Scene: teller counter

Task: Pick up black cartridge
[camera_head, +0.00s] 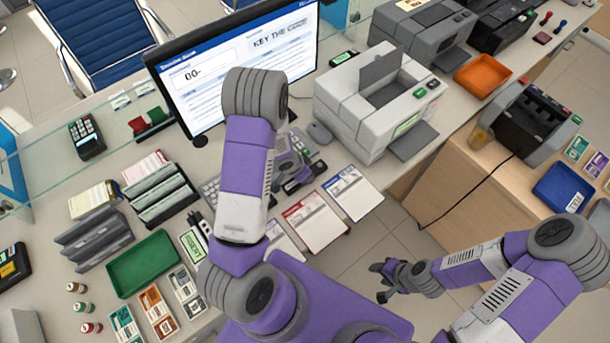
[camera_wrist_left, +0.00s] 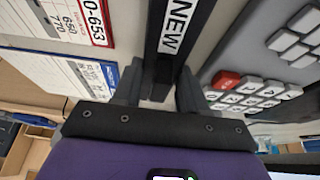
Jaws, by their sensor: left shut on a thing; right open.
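A black cartridge (camera_wrist_left: 190,52) with a white label reading NEW lies between the fingers of my left gripper (camera_wrist_left: 158,92) in the left wrist view. The fingers are shut on its near end. In the head view the left gripper (camera_head: 292,160) is by the keyboard in front of the monitor, partly hidden by my own arm. A dark shape at its fingers is the cartridge (camera_head: 302,181), low over the counter; I cannot tell whether it touches. My right gripper (camera_head: 381,281) is open and empty above the floor, away from the counter.
A white-grey printer (camera_head: 372,103) stands right of the monitor (camera_head: 240,62). Paper forms (camera_head: 316,220) lie along the counter's front edge. A mouse (camera_head: 320,134) sits beside the printer. The keypad (camera_wrist_left: 250,93) is close to the left gripper. A green tray (camera_head: 143,264) is at left.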

